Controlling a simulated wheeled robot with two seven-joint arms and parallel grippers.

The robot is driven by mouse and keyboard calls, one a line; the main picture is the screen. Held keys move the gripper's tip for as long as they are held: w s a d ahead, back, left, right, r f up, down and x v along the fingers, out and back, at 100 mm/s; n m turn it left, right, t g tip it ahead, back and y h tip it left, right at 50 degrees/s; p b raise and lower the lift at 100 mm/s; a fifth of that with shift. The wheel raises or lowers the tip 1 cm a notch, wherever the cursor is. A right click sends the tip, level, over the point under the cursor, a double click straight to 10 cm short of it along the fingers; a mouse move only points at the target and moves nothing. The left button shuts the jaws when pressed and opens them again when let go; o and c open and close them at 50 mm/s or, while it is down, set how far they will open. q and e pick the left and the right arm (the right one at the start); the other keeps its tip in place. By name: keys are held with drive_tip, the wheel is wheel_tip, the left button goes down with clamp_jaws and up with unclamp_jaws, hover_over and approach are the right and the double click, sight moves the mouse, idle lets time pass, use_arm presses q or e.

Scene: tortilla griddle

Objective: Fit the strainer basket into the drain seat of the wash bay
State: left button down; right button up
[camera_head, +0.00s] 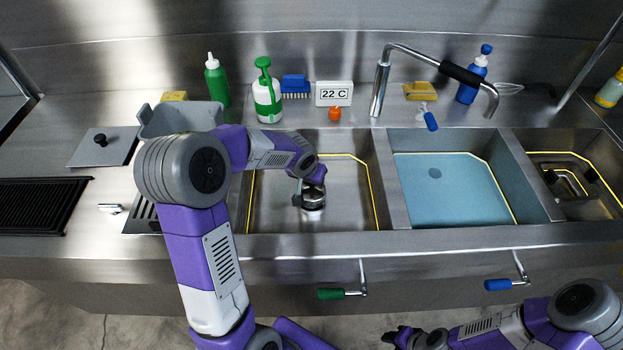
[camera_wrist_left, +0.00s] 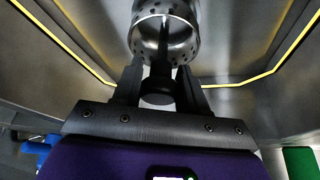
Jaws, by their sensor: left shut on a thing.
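The strainer basket (camera_head: 313,202), a small perforated metal cup, is low in the left, empty basin (camera_head: 345,200), which has a yellow line around its inside. In the left wrist view the basket (camera_wrist_left: 184,42) shows its round rim, holes and a central post. My left gripper (camera_head: 308,186) is shut on the basket's post, and its fingers also show in the left wrist view (camera_wrist_left: 158,80). I see no drain seat in this basin; the basket and gripper may cover it. I cannot tell whether the basket touches the floor. My right gripper (camera_head: 395,337) is low at the front, its opening unclear.
A middle basin (camera_head: 450,190) holds blue water, and a smaller basin (camera_head: 575,180) is at the far right. A faucet (camera_head: 383,80) arches over the back ledge beside bottles and a brush (camera_head: 295,84). Green (camera_head: 331,294) and blue (camera_head: 498,285) handles stick out in front.

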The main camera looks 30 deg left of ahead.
use_arm(q)
drive_tip(key=shift+f+b, duration=1)
drive_tip(key=shift+f, duration=0.1)
drive_tip(key=c, duration=0.5)
unclamp_jaws()
drive_tip(key=p+v, duration=0.2)
drive_tip(key=v, duration=0.5)
drive_tip(key=shift+s+d+r+p, duration=0.1)
drive_tip(key=shift+s+r+p, duration=0.05)
drive_tip(key=shift+r+p, duration=0.15)
